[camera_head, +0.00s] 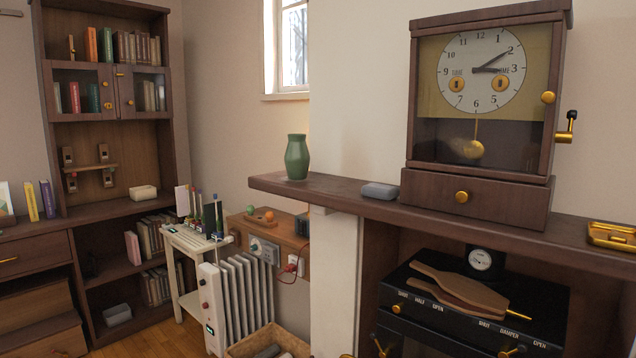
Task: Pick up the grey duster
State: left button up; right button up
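A small grey block with rounded edges (380,190) lies on the dark wooden mantel shelf (330,193), between the green vase and the clock. It looks like the grey duster, though its material is hard to tell. A similar grey block (117,314) lies on the lowest shelf of the bookcase at the left. Neither of my grippers is in view, and nothing covers the block on the mantel.
A green vase (297,157) stands left of the block, and a large wooden clock (481,120) stands right of it. Below are a black stove (470,310) with bellows on top, a white radiator (240,290) and a basket (285,340). A gold tray (612,235) sits far right.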

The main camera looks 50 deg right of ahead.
aim_at(379, 191)
jog(key=i, duration=1.45)
jog(key=z, duration=2.25)
